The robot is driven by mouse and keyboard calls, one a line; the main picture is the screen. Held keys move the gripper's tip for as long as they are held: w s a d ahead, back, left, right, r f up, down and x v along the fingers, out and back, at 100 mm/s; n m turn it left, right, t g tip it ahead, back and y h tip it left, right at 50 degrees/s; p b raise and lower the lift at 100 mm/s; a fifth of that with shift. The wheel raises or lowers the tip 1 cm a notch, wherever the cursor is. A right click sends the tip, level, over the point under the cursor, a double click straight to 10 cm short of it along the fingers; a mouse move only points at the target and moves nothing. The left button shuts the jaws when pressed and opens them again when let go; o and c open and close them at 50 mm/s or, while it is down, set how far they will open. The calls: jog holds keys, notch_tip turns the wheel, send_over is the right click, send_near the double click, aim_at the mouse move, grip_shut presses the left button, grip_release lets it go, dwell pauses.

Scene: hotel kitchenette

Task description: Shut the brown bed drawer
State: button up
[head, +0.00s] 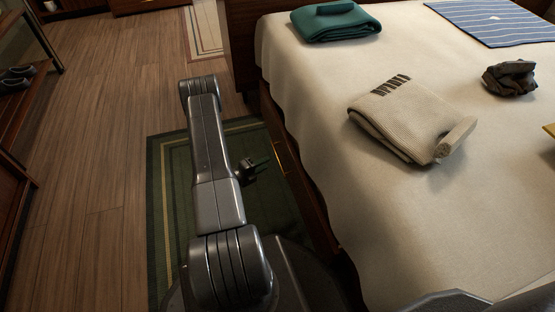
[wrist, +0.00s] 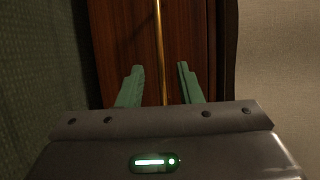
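The brown bed drawer (head: 296,190) is in the low side of the bed in the head view, partly behind my arm. How far it stands out cannot be told. Its thin brass handle (head: 283,150) shows on the front. In the wrist view the wood drawer front (wrist: 125,40) fills the middle, and the brass handle (wrist: 158,25) runs lengthwise down it. My gripper (wrist: 160,70) is open, its two green fingers apart on either side of the handle's line. Contact cannot be told. In the head view my gripper (head: 256,164) is small and close beside the drawer front.
The bed (head: 400,205) fills the right, with a beige knit garment (head: 395,118), a teal folded cloth (head: 335,22) and a dark crumpled item (head: 509,77) on top. A green rug (head: 165,200) lies beside it. Wood floor (head: 95,150) is clear at left.

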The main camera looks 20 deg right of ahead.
aim_at(278, 157)
jog(key=b+x, duration=0.2)
jog(key=x, duration=0.5)
jog(key=shift+w+d, duration=0.1)
jog(key=shift+d, duration=0.3)
grip_shut()
